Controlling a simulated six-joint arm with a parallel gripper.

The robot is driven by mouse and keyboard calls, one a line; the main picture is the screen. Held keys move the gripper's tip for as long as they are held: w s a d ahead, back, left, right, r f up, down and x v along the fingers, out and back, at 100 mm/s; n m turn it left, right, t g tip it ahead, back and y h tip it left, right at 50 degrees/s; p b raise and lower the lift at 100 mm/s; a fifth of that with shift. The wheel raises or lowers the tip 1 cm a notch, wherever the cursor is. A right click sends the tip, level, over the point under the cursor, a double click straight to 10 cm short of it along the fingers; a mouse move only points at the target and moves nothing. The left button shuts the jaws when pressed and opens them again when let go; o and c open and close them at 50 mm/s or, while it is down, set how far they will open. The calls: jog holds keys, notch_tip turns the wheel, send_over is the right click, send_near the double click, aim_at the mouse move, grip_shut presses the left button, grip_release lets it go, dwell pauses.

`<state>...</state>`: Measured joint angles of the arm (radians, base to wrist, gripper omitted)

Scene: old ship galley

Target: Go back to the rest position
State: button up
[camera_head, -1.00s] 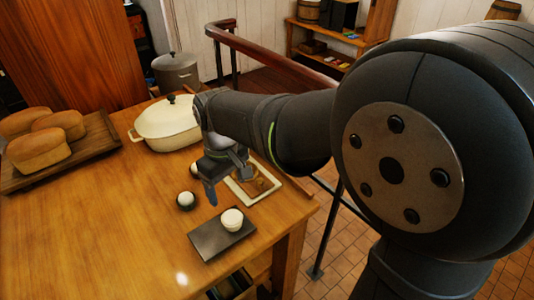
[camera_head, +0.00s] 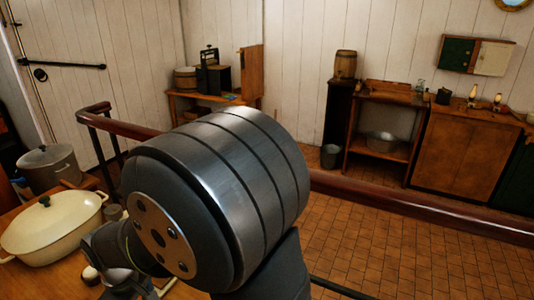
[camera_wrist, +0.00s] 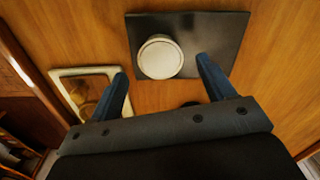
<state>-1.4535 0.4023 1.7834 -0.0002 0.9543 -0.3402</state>
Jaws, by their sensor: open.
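My gripper (camera_wrist: 162,66) is open in the wrist view, with its two blue fingers apart and nothing held between them. It is over the wooden table (camera_wrist: 75,25). A round white cup-like item (camera_wrist: 160,57) stands on a dark rectangular slab (camera_wrist: 215,35) ahead of the fingers. A pale-framed tray (camera_wrist: 60,73) with brown contents lies to the left, partly behind the left finger. A small dark round item (camera_wrist: 190,104) is mostly hidden by my gripper. In the head view my arm fills the lower middle and the fingers cannot be seen.
In the head view a cream lidded casserole (camera_head: 50,232) and a grey lidded pot (camera_head: 50,168) are at the left. A red-brown handrail (camera_head: 420,207) runs behind my arm. Shelves (camera_head: 380,146) and a cabinet (camera_head: 465,150) stand along the far wall, with open tiled floor before them.

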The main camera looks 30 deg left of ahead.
jog(key=shift+r, duration=0.3)
